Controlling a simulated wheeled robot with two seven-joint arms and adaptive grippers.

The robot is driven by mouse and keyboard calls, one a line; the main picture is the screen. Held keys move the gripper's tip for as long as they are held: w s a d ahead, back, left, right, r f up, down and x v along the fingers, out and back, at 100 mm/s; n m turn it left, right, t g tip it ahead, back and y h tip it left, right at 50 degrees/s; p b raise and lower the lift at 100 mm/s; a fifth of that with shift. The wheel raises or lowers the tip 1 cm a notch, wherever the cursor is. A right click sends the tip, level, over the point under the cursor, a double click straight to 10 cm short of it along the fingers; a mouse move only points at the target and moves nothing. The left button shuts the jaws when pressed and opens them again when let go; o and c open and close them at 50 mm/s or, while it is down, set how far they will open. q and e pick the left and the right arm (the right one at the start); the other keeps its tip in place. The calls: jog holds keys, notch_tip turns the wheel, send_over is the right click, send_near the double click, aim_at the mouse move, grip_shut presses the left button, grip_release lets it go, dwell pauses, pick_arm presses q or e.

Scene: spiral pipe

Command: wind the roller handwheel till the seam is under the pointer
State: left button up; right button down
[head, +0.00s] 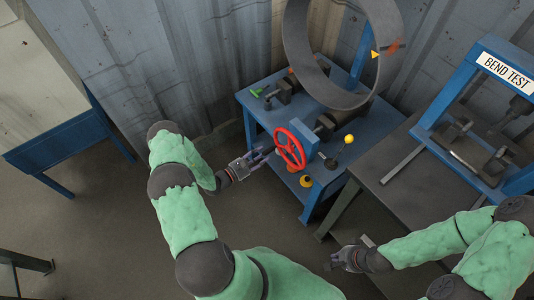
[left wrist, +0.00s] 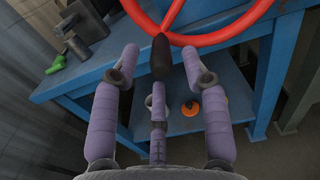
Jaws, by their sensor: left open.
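The red handwheel (head: 289,148) is on the front of the blue roller bench, and its lower rim shows in the left wrist view (left wrist: 215,38). A dark handle (left wrist: 160,58) stands out from the wheel towards me. My left gripper (head: 267,153) is open, its fingers on either side of that handle with visible gaps. The large grey pipe ring (head: 293,55) stands over the rollers. A yellow pointer (head: 375,54) is at its right side, with a reddish mark (head: 393,47) beside it. I cannot tell whether that mark is the seam. My right gripper (head: 340,260) is low, apart from the bench.
The blue bench (head: 246,99) has a yellow-knobbed lever (head: 349,138) right of the wheel and a green-handled part (head: 257,92) at the left. The bend test frame (head: 455,80) stands at the right. Floor is free left of the bench.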

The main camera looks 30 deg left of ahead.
aim_at(267, 152)
pick_arm(q)
jog(key=shift+b+x, duration=0.3)
jog(key=shift+x, duration=1.45)
grip_shut()
